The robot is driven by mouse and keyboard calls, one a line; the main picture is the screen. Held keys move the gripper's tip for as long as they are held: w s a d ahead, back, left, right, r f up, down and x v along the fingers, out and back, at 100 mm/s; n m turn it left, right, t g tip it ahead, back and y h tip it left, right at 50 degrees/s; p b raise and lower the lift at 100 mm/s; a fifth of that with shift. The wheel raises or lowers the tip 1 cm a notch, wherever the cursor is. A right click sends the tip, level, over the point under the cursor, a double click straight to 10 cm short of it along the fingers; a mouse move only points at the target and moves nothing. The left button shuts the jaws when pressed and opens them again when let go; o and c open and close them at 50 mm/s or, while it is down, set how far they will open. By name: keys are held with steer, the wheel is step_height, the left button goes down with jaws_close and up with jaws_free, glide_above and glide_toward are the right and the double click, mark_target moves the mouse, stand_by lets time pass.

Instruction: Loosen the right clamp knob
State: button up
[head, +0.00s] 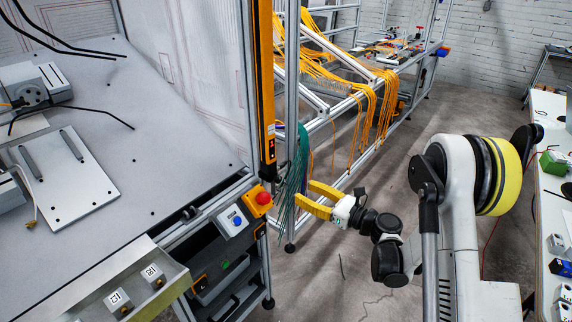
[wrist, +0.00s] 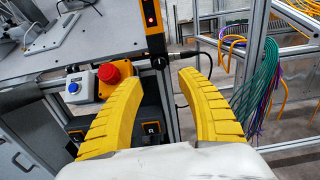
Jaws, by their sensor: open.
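The yellow light curtain bar (head: 264,90) stands upright at the right edge of the workbench; its lower end (wrist: 152,25) shows in the wrist view with a lit red light. A small dark round part (wrist: 159,62) sits at the foot of the bar, between my fingers in the picture; it may be the right clamp knob, but I cannot tell for sure. In the head view I cannot make the knob out. My gripper (head: 303,193) has two yellow fingers spread apart, empty, to the right of the bar. The fingers (wrist: 161,76) also frame the wrist view.
A red emergency button (head: 263,198) and a blue button (head: 237,220) stick out just left of my gripper. Green cables (head: 292,180) hang close by, and orange cables (head: 365,115) hang behind. Grey floor (head: 345,280) is open below my gripper.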

mark_target(280, 179)
steer(key=b+x, duration=0.3)
steer(key=x, duration=0.7)
steer(key=shift+s, duration=0.1)
steer(key=shift+w+a+r, duration=0.1)
steer(key=shift+w+a, duration=0.2)
